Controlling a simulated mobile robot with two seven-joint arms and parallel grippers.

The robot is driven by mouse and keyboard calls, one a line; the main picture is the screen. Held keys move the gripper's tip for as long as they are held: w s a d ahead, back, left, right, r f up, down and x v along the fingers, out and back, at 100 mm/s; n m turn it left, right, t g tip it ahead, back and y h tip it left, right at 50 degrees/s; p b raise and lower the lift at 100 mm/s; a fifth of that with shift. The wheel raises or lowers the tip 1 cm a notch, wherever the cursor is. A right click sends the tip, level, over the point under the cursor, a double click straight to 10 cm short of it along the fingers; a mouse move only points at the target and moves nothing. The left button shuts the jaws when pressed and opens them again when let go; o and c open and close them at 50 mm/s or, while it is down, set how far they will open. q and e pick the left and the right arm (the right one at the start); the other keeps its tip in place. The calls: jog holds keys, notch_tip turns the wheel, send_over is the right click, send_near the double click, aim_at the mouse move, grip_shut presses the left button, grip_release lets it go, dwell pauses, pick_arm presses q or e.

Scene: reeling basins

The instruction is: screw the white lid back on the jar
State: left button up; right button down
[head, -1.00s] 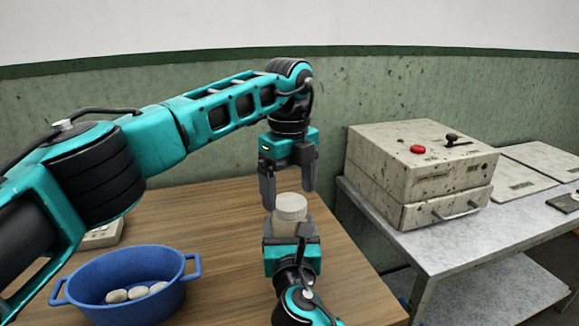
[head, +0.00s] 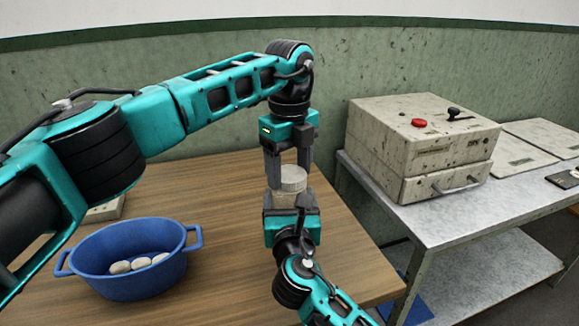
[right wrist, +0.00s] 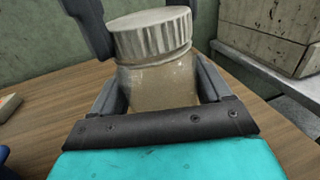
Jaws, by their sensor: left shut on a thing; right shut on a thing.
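The jar (head: 284,200) is a squat, beige, cloudy vessel held upright above the wooden table; it also shows in the right wrist view (right wrist: 160,85). My left gripper (head: 288,176) points down from above, shut on the lid with a finger on either side. My right gripper (right wrist: 165,95) is shut on the jar's body from the near side, below the lid.
A blue two-handled basin (head: 125,285) with several pale oval pieces (head: 138,264) stands at left on the wooden table (head: 225,255). A grey box (head: 420,150) with a red button and a drawer stands on the metal table (head: 440,230) at right. Bare wood lies between basin and grippers.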

pick_arm(q)
jog(key=shift+c, duration=1.2)
jog(key=m, duration=0.4)
jog(key=shift+m, duration=0.4)
jog(key=m, duration=0.5)
jog(key=shift+m, duration=0.3)
jog(key=m, duration=0.5)
jog(key=shift+m, duration=0.3)
jog(key=m, duration=0.5)
jog(key=o, duration=1.2)
jog(key=shift+r, duration=2.2)
